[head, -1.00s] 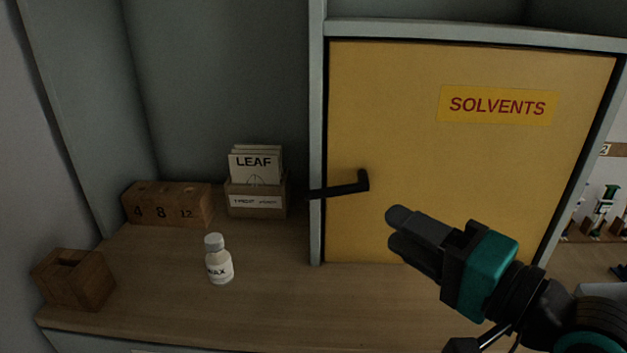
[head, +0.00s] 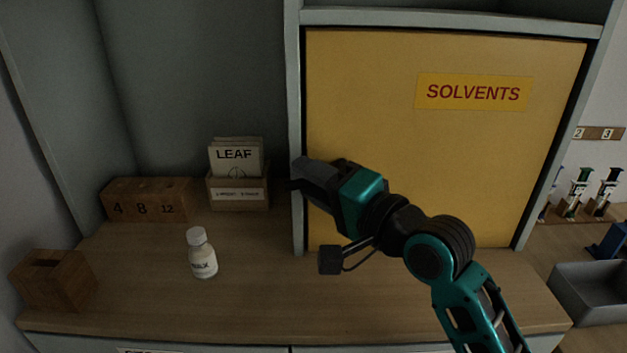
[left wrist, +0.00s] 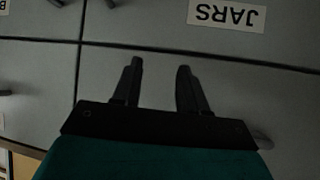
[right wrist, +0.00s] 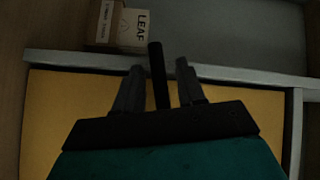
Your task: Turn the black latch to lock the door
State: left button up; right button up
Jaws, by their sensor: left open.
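The yellow door (head: 450,170) marked SOLVENTS is closed flush in its grey frame. The black latch (right wrist: 157,70) is a bar that runs between the two fingers of my right gripper (right wrist: 160,85) in the right wrist view, with a gap on each side. In the head view my right gripper (head: 300,172) covers most of the latch, and only its dark end shows across the left post. My left gripper (left wrist: 158,80) is open and empty in the left wrist view, facing grey drawer fronts; it is outside the head view.
A box of LEAF cards (head: 238,194) stands just left of the post. A white bottle (head: 202,254), a numbered wooden block (head: 147,200) and a slotted wooden block (head: 55,280) stand on the counter (head: 150,310). A JARS label (left wrist: 227,14) is on a drawer front.

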grip_shut()
dwell(0.4)
